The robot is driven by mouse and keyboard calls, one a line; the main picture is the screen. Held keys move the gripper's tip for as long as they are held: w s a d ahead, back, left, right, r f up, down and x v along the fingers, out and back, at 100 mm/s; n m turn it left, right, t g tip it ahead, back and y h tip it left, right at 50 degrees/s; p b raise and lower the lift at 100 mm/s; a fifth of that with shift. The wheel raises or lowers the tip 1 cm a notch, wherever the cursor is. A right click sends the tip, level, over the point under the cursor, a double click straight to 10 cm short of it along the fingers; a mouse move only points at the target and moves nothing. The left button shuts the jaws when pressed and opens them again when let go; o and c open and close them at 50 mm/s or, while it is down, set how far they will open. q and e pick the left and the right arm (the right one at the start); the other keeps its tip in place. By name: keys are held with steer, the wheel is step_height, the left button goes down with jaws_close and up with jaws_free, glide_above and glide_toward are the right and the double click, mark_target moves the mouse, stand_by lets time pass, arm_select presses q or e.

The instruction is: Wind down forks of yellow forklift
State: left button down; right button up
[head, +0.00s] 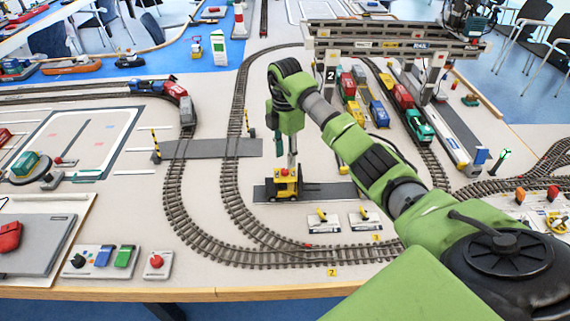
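The yellow forklift (284,186) is small and stands on a dark grey strip inside the curve of the track. It has a yellow body, dark wheels and a red part on top. My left gripper is not in view.
Two small grey plates with yellow levers (322,217) lie just in front of the forklift. Curved train track (240,222) runs around it. A gantry crane (395,45) stands behind over colourful wagons. A control box (100,262) and a red button box (157,264) are at front left.

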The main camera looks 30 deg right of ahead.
mark_target(285, 170)
step_height(285, 170, down, 5)
steer(key=shift+f+p, duration=0.1)
steer(key=shift+p, duration=0.25)
jaws_close()
